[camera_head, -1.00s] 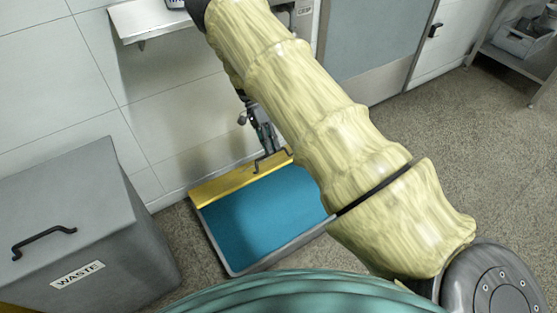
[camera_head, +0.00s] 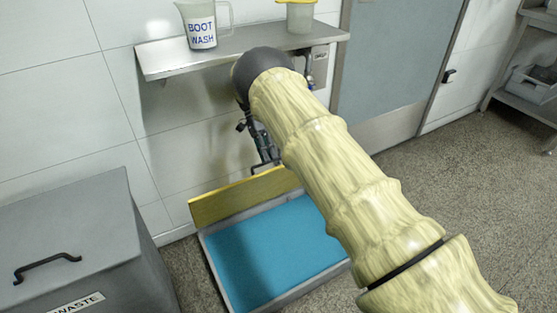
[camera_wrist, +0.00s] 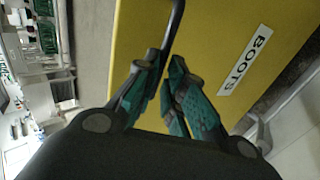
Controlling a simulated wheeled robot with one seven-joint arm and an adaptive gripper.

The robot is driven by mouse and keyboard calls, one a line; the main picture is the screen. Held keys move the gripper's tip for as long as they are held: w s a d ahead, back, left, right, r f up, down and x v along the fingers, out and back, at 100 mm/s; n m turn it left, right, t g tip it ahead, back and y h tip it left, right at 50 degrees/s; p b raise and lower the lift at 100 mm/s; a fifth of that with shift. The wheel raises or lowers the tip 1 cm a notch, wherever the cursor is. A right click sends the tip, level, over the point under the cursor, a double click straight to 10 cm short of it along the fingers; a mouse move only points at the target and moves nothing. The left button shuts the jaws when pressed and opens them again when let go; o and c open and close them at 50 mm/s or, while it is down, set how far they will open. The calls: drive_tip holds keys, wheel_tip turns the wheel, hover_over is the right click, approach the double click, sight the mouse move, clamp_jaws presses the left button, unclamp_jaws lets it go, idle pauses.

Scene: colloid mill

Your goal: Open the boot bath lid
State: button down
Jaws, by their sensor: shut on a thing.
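The boot bath is a low grey tray (camera_head: 226,284) with blue liquid (camera_head: 280,245) in it. It sits on the floor against the tiled wall. Its yellow lid (camera_head: 235,201) stands raised along the tray's back edge, close to upright, and the blue is uncovered. In the wrist view the lid (camera_wrist: 220,40) fills much of the picture, with a BOOTS label (camera_wrist: 245,60) and a dark bar handle (camera_wrist: 175,25). My gripper (camera_wrist: 169,62) is shut on the handle. In the head view my gripper (camera_head: 264,157) is at the lid's top, partly hidden by my arm.
A grey WASTE bin (camera_head: 80,235) stands left of the bath. A steel shelf (camera_head: 240,46) above carries a BOOT WASH jug (camera_head: 202,28) and another container (camera_head: 300,16). A grey door (camera_head: 385,60) is to the right. The floor (camera_head: 470,190) at right is clear.

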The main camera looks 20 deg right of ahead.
drive_tip(key=shift+w+a+f, duration=0.25)
drive_tip(key=shift+w+f, duration=0.05)
drive_tip(key=shift+f, duration=0.35)
drive_tip(key=c, duration=1.7)
unclamp_jaws()
drive_tip(key=shift+f, duration=0.15)
drive_tip(key=shift+o, duration=0.9)
drive_tip(key=shift+w+f, duration=0.15)
drive_tip(key=shift+f, duration=0.05)
drive_tip(key=shift+w+r, duration=0.1)
drive_tip(key=shift+r, duration=0.1)
